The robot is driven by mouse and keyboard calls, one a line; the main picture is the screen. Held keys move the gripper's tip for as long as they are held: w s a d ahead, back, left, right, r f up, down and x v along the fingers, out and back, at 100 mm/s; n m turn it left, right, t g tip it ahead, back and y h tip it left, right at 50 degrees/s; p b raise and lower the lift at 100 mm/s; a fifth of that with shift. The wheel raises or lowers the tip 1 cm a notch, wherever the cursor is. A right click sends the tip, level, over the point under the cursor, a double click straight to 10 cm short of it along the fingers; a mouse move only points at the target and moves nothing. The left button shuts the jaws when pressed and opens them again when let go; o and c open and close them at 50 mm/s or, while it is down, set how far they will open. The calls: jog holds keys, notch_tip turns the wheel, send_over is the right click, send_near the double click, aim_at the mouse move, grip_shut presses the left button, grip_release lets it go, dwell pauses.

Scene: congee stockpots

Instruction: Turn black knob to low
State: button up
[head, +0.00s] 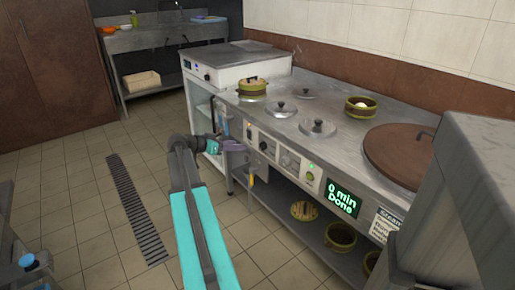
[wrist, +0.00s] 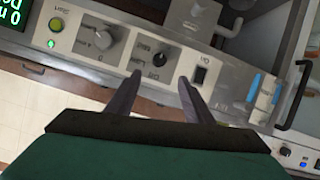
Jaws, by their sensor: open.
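The black knob (wrist: 160,58) is a small round knob on the counter's front control panel. In the wrist view it lies just beyond and between the fingertips, with a gap to each. In the head view the black knob (head: 263,146) sits on the panel just right of my gripper. My gripper (wrist: 162,85) is open and empty, with its two fingers pointing at the panel. It also shows in the head view (head: 240,145), in front of the panel.
A grey knob (wrist: 102,38) and a green-lit button (wrist: 57,24) are left of the black knob, and a black switch (wrist: 200,74) is right of it. The lit display (head: 342,198) reads "0 min Done". Steamer baskets (head: 253,87) and lids (head: 318,127) stand on the counter.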

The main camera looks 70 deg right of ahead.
aim_at(261, 146)
jog(key=b+x, duration=0.1)
jog(key=x, duration=1.2)
jog(key=shift+b, duration=0.35)
